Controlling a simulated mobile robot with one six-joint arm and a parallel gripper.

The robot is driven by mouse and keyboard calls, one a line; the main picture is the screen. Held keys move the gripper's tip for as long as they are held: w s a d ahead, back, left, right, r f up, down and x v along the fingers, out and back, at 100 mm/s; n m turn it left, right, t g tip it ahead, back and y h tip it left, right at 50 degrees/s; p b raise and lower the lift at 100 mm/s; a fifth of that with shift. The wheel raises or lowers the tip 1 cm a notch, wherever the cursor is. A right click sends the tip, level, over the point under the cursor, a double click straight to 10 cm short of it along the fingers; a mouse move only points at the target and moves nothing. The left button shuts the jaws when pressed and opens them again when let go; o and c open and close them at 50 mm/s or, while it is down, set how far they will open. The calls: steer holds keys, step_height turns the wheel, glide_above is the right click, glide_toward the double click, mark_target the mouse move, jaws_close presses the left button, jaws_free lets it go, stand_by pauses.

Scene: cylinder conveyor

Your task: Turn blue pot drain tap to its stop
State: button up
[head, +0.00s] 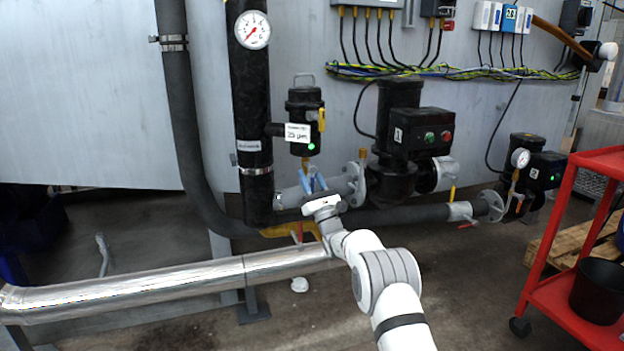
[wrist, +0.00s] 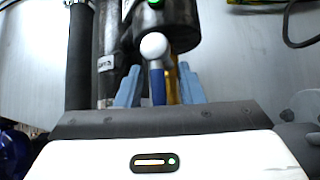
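The black filter pot (head: 303,110) with a "25 µm" label and a green light hangs beside the thick black pipe. Its lower end shows at the top of the wrist view (wrist: 168,22). Below it, a blue drain tap lever (wrist: 158,88) with a white ball end (wrist: 154,46) points toward the wrist camera. My gripper (head: 313,180) is just under the pot, its light-blue fingers pointing up. In the wrist view my gripper (wrist: 159,87) is open, with one finger on each side of the lever and gaps visible. The lever's base is hidden, and the head view does not show the tap clearly.
A yellow part (wrist: 171,80) stands just behind the lever. A grey flanged pipe (head: 350,184) is close to the gripper's right. A silver-clad pipe (head: 150,286) runs low at left. A red cart (head: 570,250) stands at far right.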

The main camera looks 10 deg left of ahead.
steer(key=p+v, duration=0.2)
steer(key=v, duration=0.5)
steer(key=shift+s+f+p, duration=0.2)
steer(key=shift+f+p, duration=0.15)
steer(key=shift+d, duration=0.15)
